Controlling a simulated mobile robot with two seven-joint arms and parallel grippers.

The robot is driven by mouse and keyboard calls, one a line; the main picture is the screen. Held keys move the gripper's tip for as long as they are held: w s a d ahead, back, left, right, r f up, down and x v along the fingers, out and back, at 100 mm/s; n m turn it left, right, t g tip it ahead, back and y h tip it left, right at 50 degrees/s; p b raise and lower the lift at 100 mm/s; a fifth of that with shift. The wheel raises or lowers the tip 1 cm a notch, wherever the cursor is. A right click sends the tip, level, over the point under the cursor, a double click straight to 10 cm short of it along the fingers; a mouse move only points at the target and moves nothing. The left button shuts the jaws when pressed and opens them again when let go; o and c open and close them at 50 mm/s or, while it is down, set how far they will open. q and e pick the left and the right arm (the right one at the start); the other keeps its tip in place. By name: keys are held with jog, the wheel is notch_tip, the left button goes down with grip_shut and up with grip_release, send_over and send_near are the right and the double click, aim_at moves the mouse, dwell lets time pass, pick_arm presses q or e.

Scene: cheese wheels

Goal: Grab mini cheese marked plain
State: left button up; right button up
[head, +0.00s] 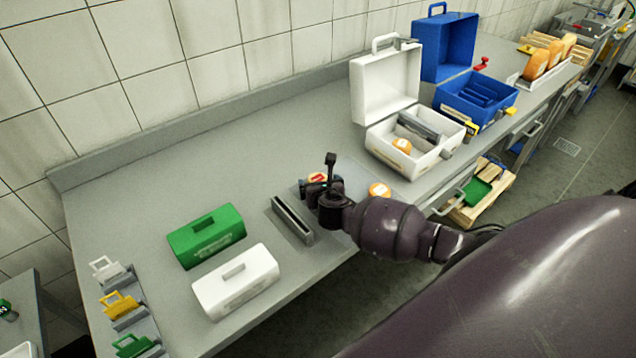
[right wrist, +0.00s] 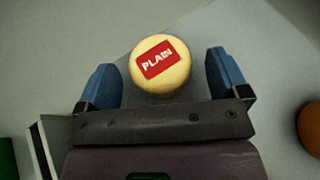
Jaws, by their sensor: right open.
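The mini cheese marked plain (right wrist: 160,78) is a small pale yellow round with a red label reading PLAIN. It also shows in the head view (head: 318,178), partly hidden by my right gripper. My right gripper (right wrist: 165,80) is open, with one blue finger on each side of the cheese and apart from it. In the head view my right gripper (head: 318,186) is low over the bench, right at the cheese. The cheese rests on a grey mat. My left gripper is not in view.
An orange mini cheese (head: 380,190) lies just right of my gripper. A grey slotted holder (head: 292,220) stands close on the left, with closed green (head: 206,236) and white (head: 236,282) boxes beyond. An open white case (head: 387,95) stands behind right, beside an open blue case (head: 447,48).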

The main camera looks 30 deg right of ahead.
jog(key=shift+w, duration=0.1)
jog(key=c, duration=1)
jog(key=shift+c, duration=0.2)
